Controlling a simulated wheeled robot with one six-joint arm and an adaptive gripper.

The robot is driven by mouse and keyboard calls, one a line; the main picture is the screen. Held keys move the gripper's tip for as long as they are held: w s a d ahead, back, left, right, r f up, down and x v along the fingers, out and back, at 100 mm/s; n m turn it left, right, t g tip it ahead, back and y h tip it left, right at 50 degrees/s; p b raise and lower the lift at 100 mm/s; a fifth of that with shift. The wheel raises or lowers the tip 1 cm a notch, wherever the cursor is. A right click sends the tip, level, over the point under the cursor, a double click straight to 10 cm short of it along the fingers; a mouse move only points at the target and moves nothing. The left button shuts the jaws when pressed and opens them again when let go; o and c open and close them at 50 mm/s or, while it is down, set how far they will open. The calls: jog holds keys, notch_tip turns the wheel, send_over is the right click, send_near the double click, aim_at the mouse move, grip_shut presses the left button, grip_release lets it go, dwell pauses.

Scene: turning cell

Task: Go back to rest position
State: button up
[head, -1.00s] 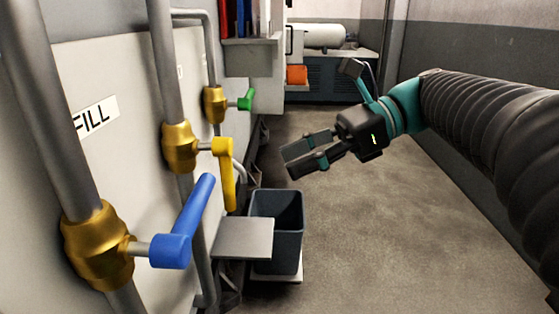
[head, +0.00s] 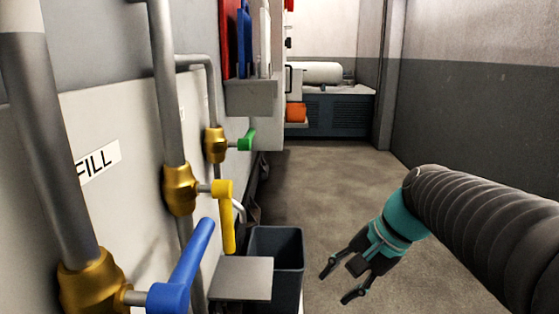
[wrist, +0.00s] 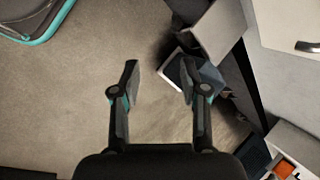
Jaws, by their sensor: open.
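My gripper (head: 340,281) is open and empty in the head view, low and to the right of the dark bin, pointing down and to the left.
A dark bin (head: 288,248) stands on the floor beside a grey plate (head: 241,277) at the wall. A bench with a white cylinder (head: 321,72) and an orange bin (head: 296,112) are at the back. The floor (head: 335,185) between is clear.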

jog(key=s+d+f+n+t+h, duration=0.3)
jog(key=s+d+f+n+h, duration=0.1)
jog(key=s+n, duration=0.4)
jog(key=shift+s+d+f+t+h, duration=0.35)
jog(key=shift+s+f+h, duration=0.35)
jog(key=shift+s, duration=0.5)
